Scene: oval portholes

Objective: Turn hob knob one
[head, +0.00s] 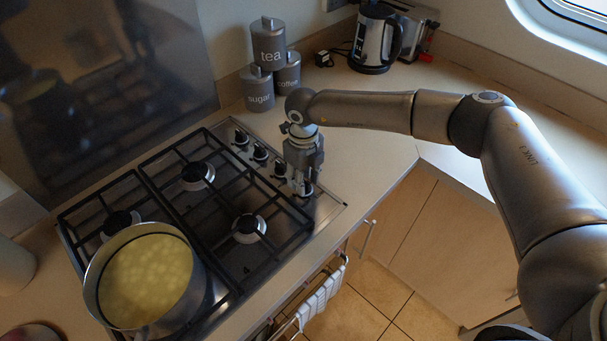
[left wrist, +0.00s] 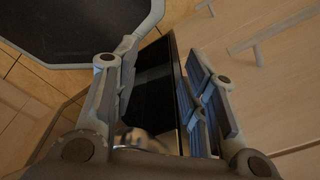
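The gas hob (head: 325,207) has a row of black knobs along its right side. Three of them, such as the middle one (head: 260,153), stand uncovered behind my right gripper. My right gripper (head: 301,186) points down at the nearest hob knob (head: 307,191), with its fingertips at that knob and partly hiding it. Whether the fingers are closed on the knob cannot be told. No label shows which knob is number one. My left gripper (left wrist: 160,92) is open and empty in the left wrist view, in front of a dark panel. It is not visible in the head view.
A pot with yellow contents (head: 147,277) stands on the hob's front left. Tea, coffee and sugar canisters (head: 269,45) stand behind the knobs, near my right forearm. A kettle (head: 374,40) stands at the back. The worktop (head: 372,150) right of the hob is clear.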

